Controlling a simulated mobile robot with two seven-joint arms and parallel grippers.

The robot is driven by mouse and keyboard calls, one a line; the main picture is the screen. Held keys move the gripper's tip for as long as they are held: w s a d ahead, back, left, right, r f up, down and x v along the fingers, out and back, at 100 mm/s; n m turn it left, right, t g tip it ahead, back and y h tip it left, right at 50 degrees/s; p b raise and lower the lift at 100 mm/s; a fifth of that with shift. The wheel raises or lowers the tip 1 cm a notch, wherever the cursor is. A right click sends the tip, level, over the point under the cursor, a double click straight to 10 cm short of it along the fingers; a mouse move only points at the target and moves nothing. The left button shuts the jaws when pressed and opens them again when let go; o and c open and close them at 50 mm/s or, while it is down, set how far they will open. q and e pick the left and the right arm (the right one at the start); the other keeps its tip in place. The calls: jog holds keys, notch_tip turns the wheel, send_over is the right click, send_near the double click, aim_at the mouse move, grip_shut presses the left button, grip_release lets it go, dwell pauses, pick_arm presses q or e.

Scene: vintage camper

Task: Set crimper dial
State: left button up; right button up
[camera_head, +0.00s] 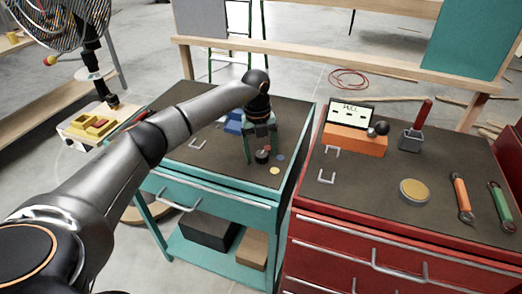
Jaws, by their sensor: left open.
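My left gripper (262,146) points down over the teal cart's dark top (230,168). Its fingers are apart, one on each side of a small dark knob with some red on it (262,156). I cannot tell whether they touch it, or whether this knob is the crimper's dial. A blue object (233,122) sits behind, partly hidden by my arm and gripper. A yellow dot (274,170) and a blue-grey dot (281,157) lie right of the knob. My right gripper is not in view.
The red cart (345,205) at right carries an orange box (355,141) with a display (351,113), a red-handled tool (412,137), a round yellow-topped tin (414,190), and orange (462,196) and green (501,203) handled tools. A fan (45,22) stands at upper left.

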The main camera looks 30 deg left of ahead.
pick_arm(q)
grip_shut()
dwell(0.7)
